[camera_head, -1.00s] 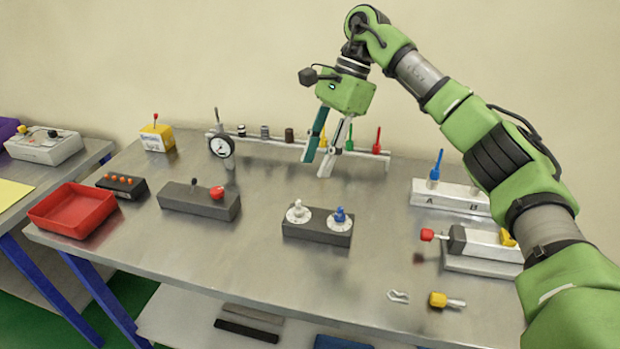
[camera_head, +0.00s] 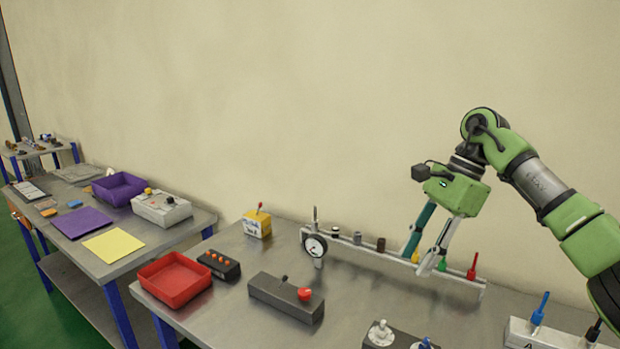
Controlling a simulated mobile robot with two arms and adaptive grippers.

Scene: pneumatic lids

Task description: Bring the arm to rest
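My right arm comes in from the right edge, green and grey. Its gripper (camera_head: 416,262) points down in front of the rail at the back of the metal bench. Its two fingers, one teal and one pale, are apart with nothing seen between them. Their tips overlap the rail in the picture; I cannot tell whether they touch it. My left arm and gripper are not in view.
The rail (camera_head: 374,254) carries a gauge (camera_head: 314,246) and several coloured pegs. On the bench are a red tray (camera_head: 174,283), a yellow box (camera_head: 257,224) and a dark box with a red knob (camera_head: 284,299). A second table at left holds a purple tray (camera_head: 119,188).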

